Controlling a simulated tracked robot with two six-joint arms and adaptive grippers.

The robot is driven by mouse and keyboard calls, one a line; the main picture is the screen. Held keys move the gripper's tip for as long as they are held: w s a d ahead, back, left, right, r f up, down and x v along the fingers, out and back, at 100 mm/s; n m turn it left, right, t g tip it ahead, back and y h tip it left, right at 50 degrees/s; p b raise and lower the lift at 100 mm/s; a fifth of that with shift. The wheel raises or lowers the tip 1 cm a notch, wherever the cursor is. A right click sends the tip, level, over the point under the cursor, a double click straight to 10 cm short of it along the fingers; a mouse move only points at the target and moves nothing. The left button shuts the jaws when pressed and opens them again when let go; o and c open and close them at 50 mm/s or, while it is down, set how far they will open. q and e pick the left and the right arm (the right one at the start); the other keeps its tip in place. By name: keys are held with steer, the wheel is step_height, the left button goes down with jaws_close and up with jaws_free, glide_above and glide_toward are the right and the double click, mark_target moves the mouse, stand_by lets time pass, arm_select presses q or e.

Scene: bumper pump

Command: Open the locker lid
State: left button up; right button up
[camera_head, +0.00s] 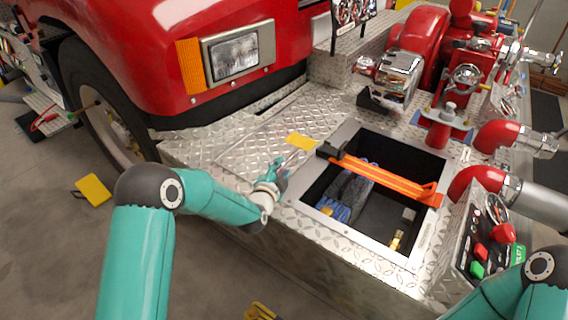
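The locker (350,222) in the bumper has a metal rim and stands uncovered, with its dark inside in view. A flat diamond-plate panel (248,148) with a yellow label (301,142) lies to the left of the opening. It looks like the lid folded back, but I cannot tell for sure. My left gripper (277,172) is just above the plate, left of the opening. Its fingers are small and overlap, so I cannot tell whether they are open or touch the panel. My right arm shows at the lower right, with its gripper out of view.
An orange strap (385,180) crosses the opening. Dark and blue gear (347,192) and a brass fitting (396,240) lie inside. Red pump pipes (480,183) and a control panel (480,245) crowd the right. The truck's headlight (235,53) and wheel are at the left.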

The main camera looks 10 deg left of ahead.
arm_select(q)
steer(key=shift+x, duration=1.4)
jaws_close()
